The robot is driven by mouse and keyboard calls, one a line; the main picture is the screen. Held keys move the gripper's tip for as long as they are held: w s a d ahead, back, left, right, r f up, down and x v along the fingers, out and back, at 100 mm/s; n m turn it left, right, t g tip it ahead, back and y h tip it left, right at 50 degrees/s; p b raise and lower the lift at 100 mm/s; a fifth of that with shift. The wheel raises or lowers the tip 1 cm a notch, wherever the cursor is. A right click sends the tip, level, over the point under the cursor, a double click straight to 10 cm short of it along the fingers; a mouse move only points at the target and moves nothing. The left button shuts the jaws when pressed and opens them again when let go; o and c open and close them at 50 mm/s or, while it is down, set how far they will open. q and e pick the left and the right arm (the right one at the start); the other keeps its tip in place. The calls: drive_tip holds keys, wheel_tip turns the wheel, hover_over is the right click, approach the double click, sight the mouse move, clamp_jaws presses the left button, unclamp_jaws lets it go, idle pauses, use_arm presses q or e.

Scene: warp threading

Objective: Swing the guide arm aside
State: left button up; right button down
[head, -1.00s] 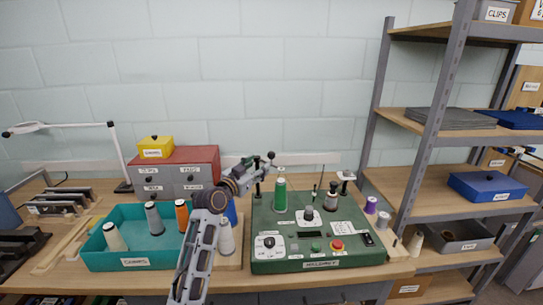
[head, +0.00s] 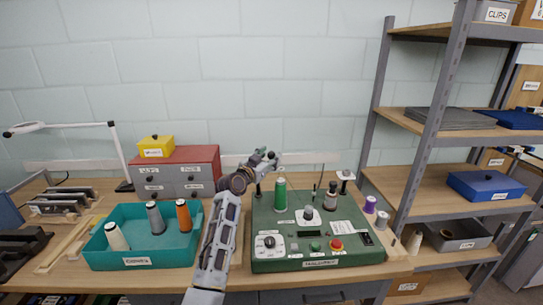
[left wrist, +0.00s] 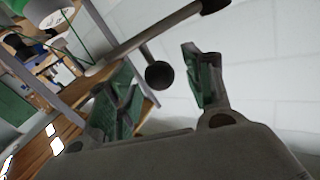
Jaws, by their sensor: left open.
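The green threading machine (head: 300,264) stands on the bench with a green thread cone (head: 281,195) on it. The guide arm is a grey bar (left wrist: 140,42) in the left wrist view, with a dark round knob (left wrist: 158,75) on a short stem and a dark round end at the top. In the head view it is mostly hidden behind my gripper at the machine's rear left. My left gripper (head: 267,158) is open there; its green-padded fingers (left wrist: 160,88) stand on either side of the knob. I cannot tell whether they touch it. My right gripper is out of view.
A teal tray (head: 140,262) with several cones stands left of the machine. Behind it is a red-topped drawer box (head: 185,170) with a yellow box (head: 155,146) on top. Purple and white spools (head: 376,210) stand at the right. Metal shelving (head: 430,130) rises at the right.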

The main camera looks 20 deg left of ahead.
use_arm(q)
drive_tip(key=shift+x, duration=0.95)
clamp_jaws()
